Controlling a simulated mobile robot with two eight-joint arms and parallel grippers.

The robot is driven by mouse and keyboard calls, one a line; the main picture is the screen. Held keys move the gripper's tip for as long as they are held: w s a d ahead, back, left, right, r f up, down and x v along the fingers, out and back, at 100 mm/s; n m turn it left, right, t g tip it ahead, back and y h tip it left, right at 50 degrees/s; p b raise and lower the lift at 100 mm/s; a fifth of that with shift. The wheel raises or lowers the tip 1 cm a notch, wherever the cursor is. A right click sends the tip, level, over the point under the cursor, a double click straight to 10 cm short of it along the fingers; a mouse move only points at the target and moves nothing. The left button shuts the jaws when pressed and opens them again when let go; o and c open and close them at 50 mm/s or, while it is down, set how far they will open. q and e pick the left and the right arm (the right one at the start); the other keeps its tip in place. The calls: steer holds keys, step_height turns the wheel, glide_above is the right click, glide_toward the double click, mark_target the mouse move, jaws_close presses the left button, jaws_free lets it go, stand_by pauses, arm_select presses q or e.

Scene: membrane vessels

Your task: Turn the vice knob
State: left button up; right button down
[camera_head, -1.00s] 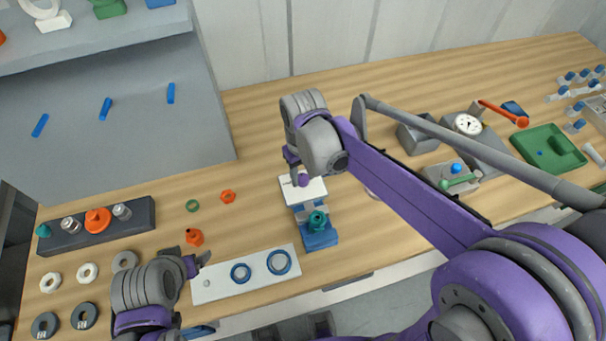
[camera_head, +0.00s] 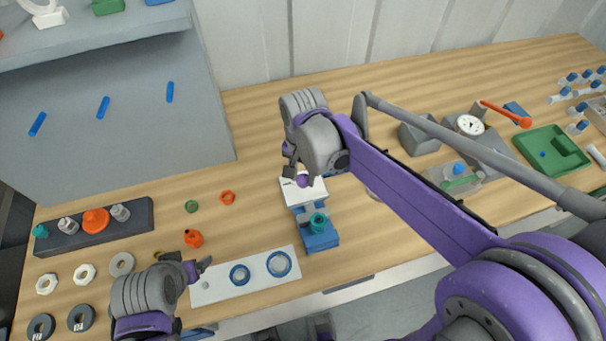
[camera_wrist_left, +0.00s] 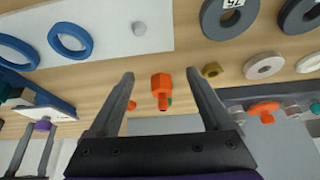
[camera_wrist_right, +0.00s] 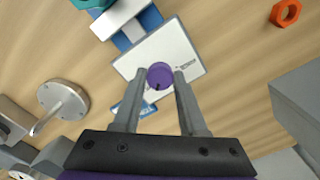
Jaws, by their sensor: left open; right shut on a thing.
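The vice has a blue body (camera_head: 319,240) with grey jaws and a teal piece (camera_head: 318,222) on it. A white plate (camera_head: 290,192) adjoins its far end and carries a round purple knob (camera_wrist_right: 160,75) with a dark mark. My right gripper (camera_wrist_right: 158,76) points down over the plate, its fingertips closed on the sides of this knob. In the head view my right wrist partly covers it. My left gripper (camera_head: 203,268) is open and empty near the front edge. An orange bottle-like piece (camera_wrist_left: 161,88) shows between its fingers, apart from them.
A white board (camera_head: 212,289) with two blue rings lies left of the vice. A dark rack (camera_head: 140,232) and several washers stand at the left. A dial gauge (camera_head: 470,125) and a green tray (camera_head: 530,140) are at the right. The table behind the vice is clear.

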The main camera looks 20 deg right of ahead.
mark_target(303, 179)
steer(key=shift+m, duration=0.8)
steer(key=shift+c, duration=2.2)
jaws_free()
step_height(303, 179, up, 11)
steer(key=shift+p, duration=0.3)
steer(key=shift+f, duration=0.15)
